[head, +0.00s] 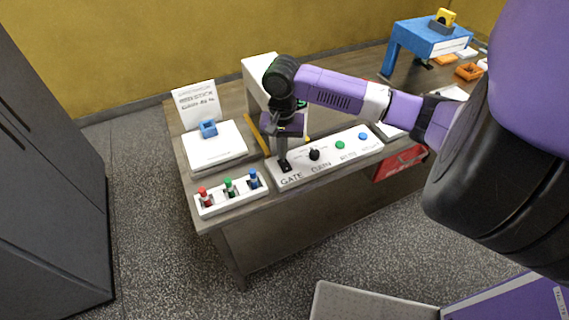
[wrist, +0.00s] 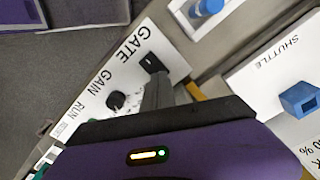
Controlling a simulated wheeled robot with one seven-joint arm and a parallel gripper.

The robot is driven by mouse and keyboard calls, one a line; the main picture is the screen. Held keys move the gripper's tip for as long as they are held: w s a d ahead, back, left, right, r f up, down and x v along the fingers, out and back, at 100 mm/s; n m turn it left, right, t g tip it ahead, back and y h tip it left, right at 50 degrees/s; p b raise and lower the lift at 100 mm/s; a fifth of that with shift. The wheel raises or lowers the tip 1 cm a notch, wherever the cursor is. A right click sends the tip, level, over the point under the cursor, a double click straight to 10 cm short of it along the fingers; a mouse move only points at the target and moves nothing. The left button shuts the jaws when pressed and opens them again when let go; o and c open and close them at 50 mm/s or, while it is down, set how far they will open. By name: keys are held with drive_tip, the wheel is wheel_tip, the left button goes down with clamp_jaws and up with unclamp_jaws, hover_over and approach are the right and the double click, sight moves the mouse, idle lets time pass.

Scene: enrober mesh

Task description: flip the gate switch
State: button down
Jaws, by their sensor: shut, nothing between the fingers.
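The gate switch (head: 286,168) is a small black switch at the left end of a white control panel (head: 336,164), above the printed word GATE. In the wrist view the gate switch (wrist: 152,63) shows just beyond my fingertips. My gripper (head: 282,156) is shut and empty and points down at the switch from above. In the wrist view my gripper (wrist: 157,80) reaches up to the near side of the switch. I cannot tell if the fingertips touch it. The switch's lever position is too small to make out.
On the same panel are a black GAIN knob (head: 314,154), a green button (head: 340,145) and a blue button (head: 363,136). A white strip with red, green and blue pegs (head: 228,184) stands close left. A white plate with a blue block (head: 208,128) lies behind it.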

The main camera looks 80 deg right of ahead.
drive_tip(key=shift+f+b, duration=0.45)
drive_tip(key=shift+f, duration=0.45)
idle(1.0)
wheel_tip(320, 180, up, 3)
drive_tip(key=p, duration=0.2)
drive_tip(key=shift+p, duration=0.35)
drive_tip(key=shift+r+p, duration=0.3)
drive_tip(key=shift+r, duration=1.7)
